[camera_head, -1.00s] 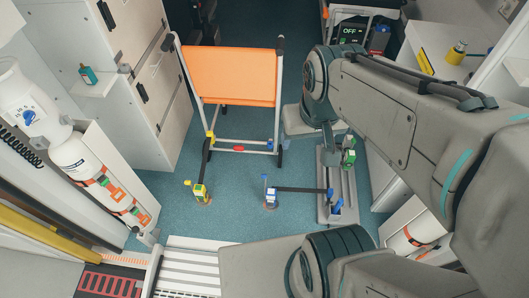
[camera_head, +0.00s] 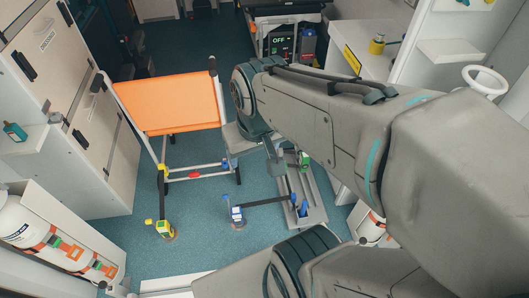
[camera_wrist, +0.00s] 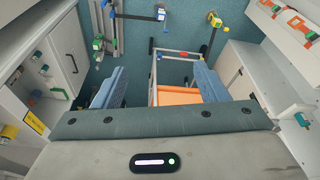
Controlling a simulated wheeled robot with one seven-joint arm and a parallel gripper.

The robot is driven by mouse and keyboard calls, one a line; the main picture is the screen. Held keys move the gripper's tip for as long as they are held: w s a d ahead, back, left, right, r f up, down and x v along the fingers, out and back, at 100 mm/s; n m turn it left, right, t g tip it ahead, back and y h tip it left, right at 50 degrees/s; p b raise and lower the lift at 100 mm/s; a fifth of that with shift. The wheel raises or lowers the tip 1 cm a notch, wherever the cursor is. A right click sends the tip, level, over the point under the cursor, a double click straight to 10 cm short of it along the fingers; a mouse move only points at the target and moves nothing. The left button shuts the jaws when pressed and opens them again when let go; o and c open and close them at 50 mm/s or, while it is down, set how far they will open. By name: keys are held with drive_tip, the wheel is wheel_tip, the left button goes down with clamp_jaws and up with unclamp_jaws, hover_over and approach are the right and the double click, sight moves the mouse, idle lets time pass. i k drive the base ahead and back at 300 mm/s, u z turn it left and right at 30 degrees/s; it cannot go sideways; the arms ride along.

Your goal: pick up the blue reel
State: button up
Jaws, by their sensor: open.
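The blue reel (camera_head: 236,214) sits on the blue-green floor in the head view, left of the grey floor rail. A dark strap runs from it to a blue fitting (camera_head: 301,207) on the rail. In the wrist view the blue reel (camera_wrist: 161,13) shows near the top edge. My gripper (camera_wrist: 158,73) is open, with its two blue-grey fingers wide apart and nothing held between them. The reel lies beyond the fingertips in that view, apart from them. In the head view my arm hides most of the gripper.
A yellow reel (camera_head: 163,229) stands on the floor to the left, with a strap to the orange folding chair (camera_head: 170,106). A green fitting (camera_head: 303,160) sits on the rail (camera_head: 316,190). White cabinets (camera_head: 75,95) line the left; a counter is at right.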

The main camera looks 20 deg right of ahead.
sight(236, 213)
drive_tip(key=z, duration=0.05)
drive_tip(key=k, duration=0.65)
drive_tip(key=u, duration=0.4)
drive_tip(key=i, duration=1.55)
drive_tip(key=z, duration=0.3)
